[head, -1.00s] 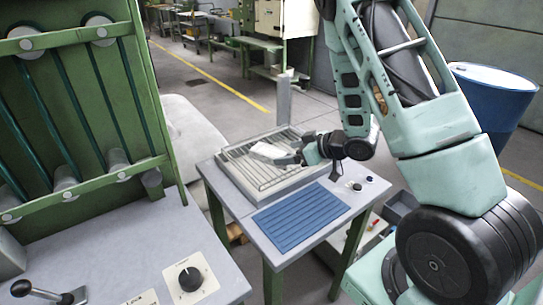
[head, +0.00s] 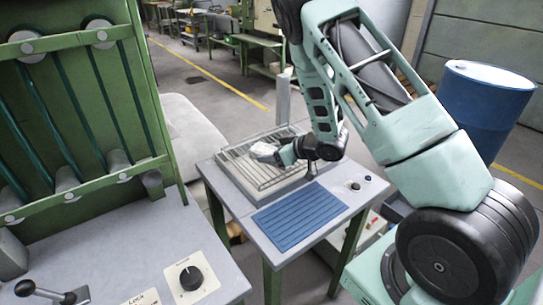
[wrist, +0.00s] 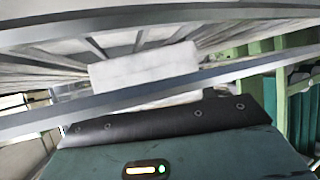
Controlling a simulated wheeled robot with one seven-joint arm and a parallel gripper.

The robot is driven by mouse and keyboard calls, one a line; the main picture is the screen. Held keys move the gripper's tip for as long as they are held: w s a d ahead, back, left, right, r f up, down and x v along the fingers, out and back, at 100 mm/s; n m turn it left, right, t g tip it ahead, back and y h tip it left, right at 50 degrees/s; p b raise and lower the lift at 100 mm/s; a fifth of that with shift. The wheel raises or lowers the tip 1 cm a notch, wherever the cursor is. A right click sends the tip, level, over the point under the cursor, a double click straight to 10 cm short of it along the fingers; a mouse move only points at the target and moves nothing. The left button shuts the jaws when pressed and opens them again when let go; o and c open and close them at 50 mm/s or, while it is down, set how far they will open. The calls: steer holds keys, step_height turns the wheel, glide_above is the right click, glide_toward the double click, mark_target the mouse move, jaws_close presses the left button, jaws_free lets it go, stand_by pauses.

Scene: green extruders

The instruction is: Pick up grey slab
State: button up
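The grey slab (head: 264,150) is a small pale block at the wire rack (head: 232,172) on the small table. I cannot tell whether it rests on the rack or is slightly off it. In the head view my gripper (head: 281,156) is at the slab's right end and partly hides it. In the wrist view the slab (wrist: 145,68) lies straight ahead of the dark gripper body, crossed by grey bars. The fingers cannot be made out clearly, so I cannot tell whether they are open or shut.
A blue ribbed mat (head: 300,215) lies on the small table (head: 345,198) in front of the rack. A grey post (head: 283,97) stands behind it. A green machine (head: 75,110) is at left, and a blue barrel (head: 480,110) stands at right.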

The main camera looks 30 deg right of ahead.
steer(key=c, duration=0.7)
steer(key=shift+r, duration=0.15)
